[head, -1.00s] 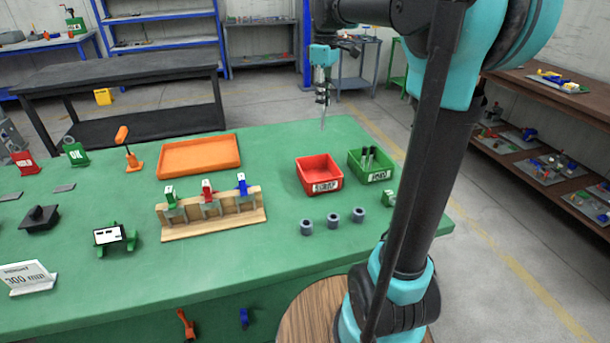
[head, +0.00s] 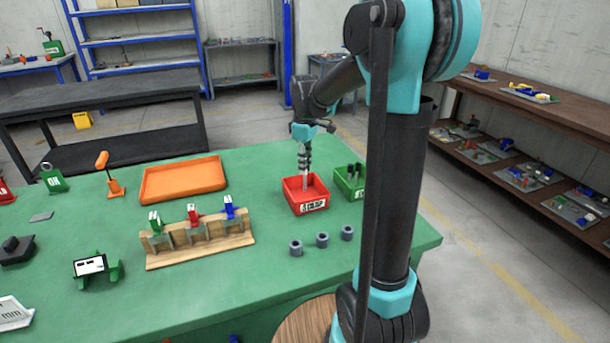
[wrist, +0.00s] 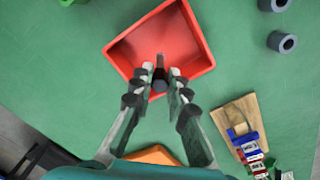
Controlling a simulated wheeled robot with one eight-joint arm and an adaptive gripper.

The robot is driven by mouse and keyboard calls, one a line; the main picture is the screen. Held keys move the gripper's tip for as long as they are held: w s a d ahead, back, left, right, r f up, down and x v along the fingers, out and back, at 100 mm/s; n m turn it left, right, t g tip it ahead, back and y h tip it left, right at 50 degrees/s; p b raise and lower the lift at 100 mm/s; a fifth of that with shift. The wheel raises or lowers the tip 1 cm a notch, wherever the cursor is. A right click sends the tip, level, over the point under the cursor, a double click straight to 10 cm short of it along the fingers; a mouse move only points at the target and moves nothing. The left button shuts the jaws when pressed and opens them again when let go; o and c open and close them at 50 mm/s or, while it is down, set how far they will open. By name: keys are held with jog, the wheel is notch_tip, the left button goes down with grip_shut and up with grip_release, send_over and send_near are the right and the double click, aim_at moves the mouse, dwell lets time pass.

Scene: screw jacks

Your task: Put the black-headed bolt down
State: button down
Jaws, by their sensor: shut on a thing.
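The black-headed bolt (wrist: 159,86) is between my fingertips in the wrist view, with its dark head facing the camera. My gripper (wrist: 161,76) is shut on it; it also shows in the head view (head: 304,168), above the red bin (head: 318,203). The bolt's shank hangs down over the bin's opening in the head view. I cannot tell whether its tip touches the bin floor. In the wrist view the red bin (wrist: 198,38) lies beyond the fingertips and looks empty apart from the bolt in front of it.
A green bin (head: 345,190) holding dark upright pieces stands close to the right of the red bin. Three grey nuts (head: 322,240) stand in front. A wooden stand with coloured clamps (head: 200,252) and an orange tray (head: 183,181) are to the left.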

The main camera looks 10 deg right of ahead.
aim_at(305, 187)
jog(key=shift+f, duration=1.85)
jog(key=shift+f, duration=0.1)
jog(key=c, duration=1.5)
grip_release()
notch_tip(305, 187, up, 12)
jog(key=shift+r, duration=0.15)
